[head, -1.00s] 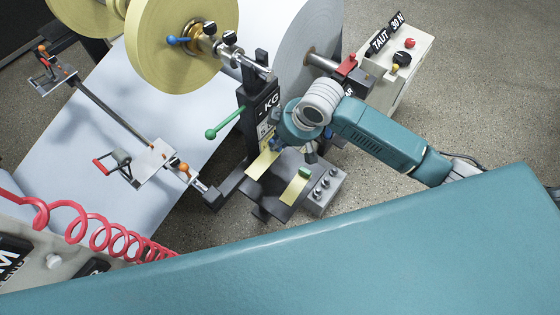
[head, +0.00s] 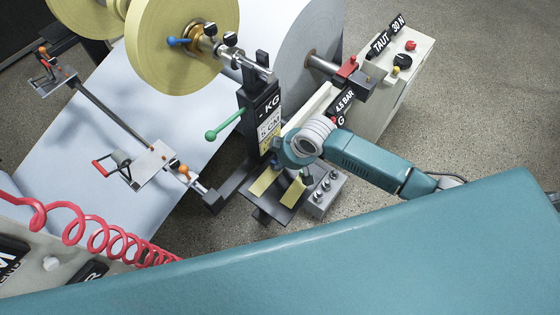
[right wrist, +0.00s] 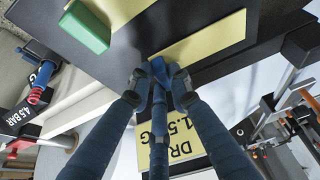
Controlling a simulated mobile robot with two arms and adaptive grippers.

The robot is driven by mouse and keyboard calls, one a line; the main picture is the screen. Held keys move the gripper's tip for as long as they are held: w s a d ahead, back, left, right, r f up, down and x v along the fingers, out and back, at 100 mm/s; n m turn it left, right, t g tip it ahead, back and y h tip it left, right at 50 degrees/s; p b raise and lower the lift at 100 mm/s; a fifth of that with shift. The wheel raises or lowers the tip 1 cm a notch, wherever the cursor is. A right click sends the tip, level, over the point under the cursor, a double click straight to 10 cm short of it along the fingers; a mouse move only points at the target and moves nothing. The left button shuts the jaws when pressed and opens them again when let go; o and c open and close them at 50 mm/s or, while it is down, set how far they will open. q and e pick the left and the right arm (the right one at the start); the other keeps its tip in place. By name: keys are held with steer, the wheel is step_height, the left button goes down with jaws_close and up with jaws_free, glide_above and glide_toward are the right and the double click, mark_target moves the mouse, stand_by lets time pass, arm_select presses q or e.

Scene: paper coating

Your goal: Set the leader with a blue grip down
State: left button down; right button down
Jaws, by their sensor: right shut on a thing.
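My right gripper (right wrist: 157,82) is shut on the blue grip (right wrist: 158,68) of a leader, whose pale yellow strip (right wrist: 205,40) stretches to the right in the right wrist view. In the head view this strip (head: 263,183) shows over the black plate (head: 268,207); I cannot tell whether it touches the plate. My left gripper is not in view.
A black post with labels (head: 262,108) and a green-knobbed lever (head: 225,124) stands behind the plate. A grey block with several knobs (head: 322,195) sits to the right. A yellow roll (head: 170,45) and a white roll (head: 305,45) are farther back.

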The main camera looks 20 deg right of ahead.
steer(key=shift+f, duration=0.15)
steer(key=c, duration=1.6)
jaws_free()
steer(key=p+v, duration=0.1)
steer(key=v, duration=1.1)
steer(key=shift+a, duration=0.1)
